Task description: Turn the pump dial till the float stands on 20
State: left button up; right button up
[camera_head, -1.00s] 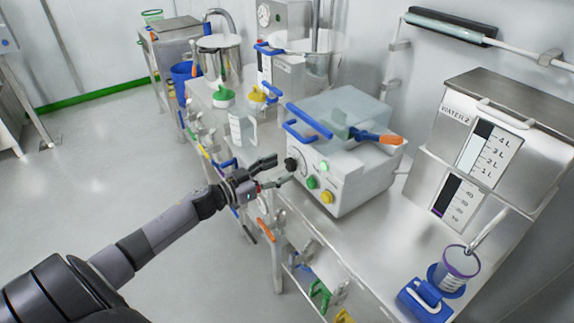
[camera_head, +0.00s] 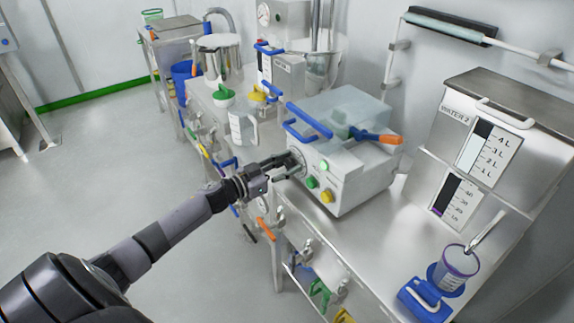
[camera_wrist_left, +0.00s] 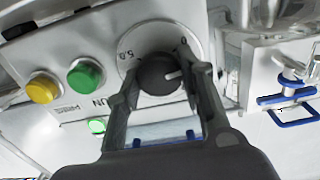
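The pump dial (camera_wrist_left: 158,75) is a round black knob with a white pointer line, on a white scale plate whose readable marks are 0 and 5.0. It is on the front of a white box (camera_head: 352,196). My left gripper (camera_head: 296,165) is at this dial. In the left wrist view its two fingers (camera_wrist_left: 168,72) lie on either side of the knob, with no clear gap, and the pointer is toward the right finger. The lower gauge (camera_head: 455,202) on the WATER 2 cabinet has marks up to 40. Its purple float (camera_head: 438,212) is at the bottom. My right gripper is out of view.
A green button (camera_wrist_left: 86,75) and a yellow button (camera_wrist_left: 43,88) sit beside the dial. A small green lamp (camera_wrist_left: 97,126) glows. A blue handle (camera_head: 306,131) is above the dial. A purple-rimmed cup (camera_head: 458,262) stands below the cabinet's spout.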

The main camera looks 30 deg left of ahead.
pick_arm(q)
jog(key=c, duration=0.6)
jog(key=shift+o, duration=0.2)
jog(key=m, duration=0.4)
jog(key=shift+m, duration=0.3)
jog(key=m+b, duration=0.1)
jog(key=m, duration=0.3)
jog(key=shift+d+f+m, duration=0.1)
jog(key=shift+f+m, duration=0.05)
jog(key=shift+m, duration=0.15)
jog(key=m+b, duration=0.2)
jog(key=m, duration=0.3)
jog(key=shift+s+f, duration=0.1)
jog(key=m+b, duration=0.2)
jog(key=m, duration=0.3)
